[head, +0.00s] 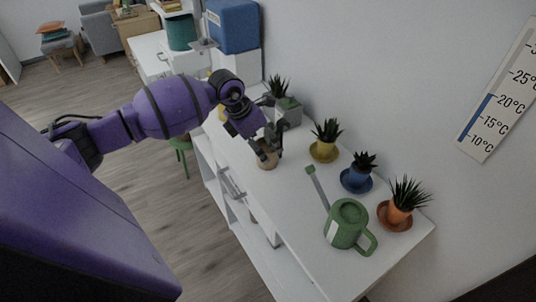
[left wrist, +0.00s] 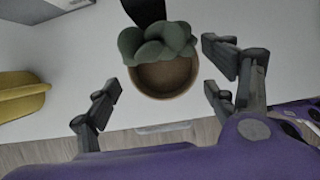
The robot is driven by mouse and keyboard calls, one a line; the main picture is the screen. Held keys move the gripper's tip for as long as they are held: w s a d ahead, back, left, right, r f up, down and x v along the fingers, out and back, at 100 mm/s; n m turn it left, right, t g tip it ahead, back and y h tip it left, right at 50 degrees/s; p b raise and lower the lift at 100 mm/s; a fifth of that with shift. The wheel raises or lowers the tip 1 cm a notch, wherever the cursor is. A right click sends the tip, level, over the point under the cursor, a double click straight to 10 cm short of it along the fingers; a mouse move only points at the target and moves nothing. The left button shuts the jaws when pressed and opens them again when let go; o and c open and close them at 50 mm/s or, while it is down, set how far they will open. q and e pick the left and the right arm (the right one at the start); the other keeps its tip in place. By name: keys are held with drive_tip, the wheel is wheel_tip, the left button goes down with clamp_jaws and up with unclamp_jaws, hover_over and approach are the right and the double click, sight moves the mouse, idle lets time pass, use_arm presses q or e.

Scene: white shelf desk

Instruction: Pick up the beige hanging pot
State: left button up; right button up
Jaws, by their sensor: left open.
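The beige hanging pot (head: 267,161) stands on the white shelf desk, near its front edge, partly hidden by my left gripper (head: 268,149) in the head view. In the left wrist view the round beige pot (left wrist: 162,80) is seen from above, with a grey-green succulent (left wrist: 158,42) in it. My left gripper (left wrist: 160,88) is open there, with fingers to the left and right of the pot. A gap shows between the fingers and the pot. My right gripper is not in view.
Yellow (head: 323,151), blue (head: 357,179) and orange (head: 397,214) potted plants stand along the wall, right of the gripper. A green watering can (head: 348,223) is near the desk's right end. A grey planter (head: 289,112) is close behind the gripper. A yellow object (left wrist: 20,96) shows in the left wrist view.

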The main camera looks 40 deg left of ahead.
sight(267, 149)
use_arm(q)
drive_tip(key=x, duration=0.4)
drive_tip(key=shift+w+d+f, duration=0.1)
drive_tip(key=shift+w+d, duration=0.05)
drive_tip(key=shift+d, duration=0.2)
drive_tip(key=shift+c, duration=0.6)
